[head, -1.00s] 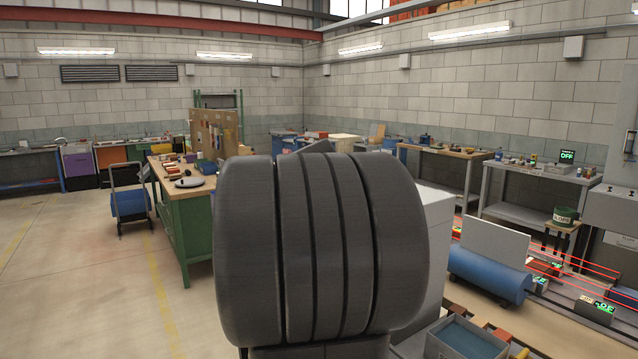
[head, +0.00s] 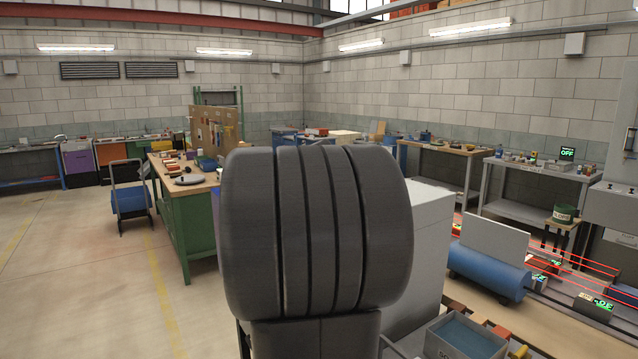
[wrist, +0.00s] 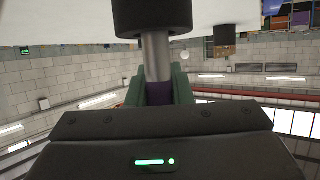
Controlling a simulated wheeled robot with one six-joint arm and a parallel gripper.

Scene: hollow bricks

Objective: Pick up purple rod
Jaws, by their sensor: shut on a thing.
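My gripper (wrist: 158,86) shows in the wrist view, with green jaws closed from both sides on a short purple piece, the purple rod (wrist: 159,93). Only a small part of the rod is visible; the jaws and the dark gripper housing hide the rest. A silver shaft (wrist: 156,58) lines up with the purple part and meets a black cylinder (wrist: 150,17) at a white surface (wrist: 60,25). I cannot tell whether the rod and shaft are joined or only touching. In the head view my dark arm link hides the gripper and rod.
A second black cylinder (wrist: 224,35) is on the white surface to the right. In the head view a white cabinet (head: 425,235) is behind my arm, with a blue tank (head: 490,270) to its right. A green workbench (head: 197,225) stands left; the floor further left is open.

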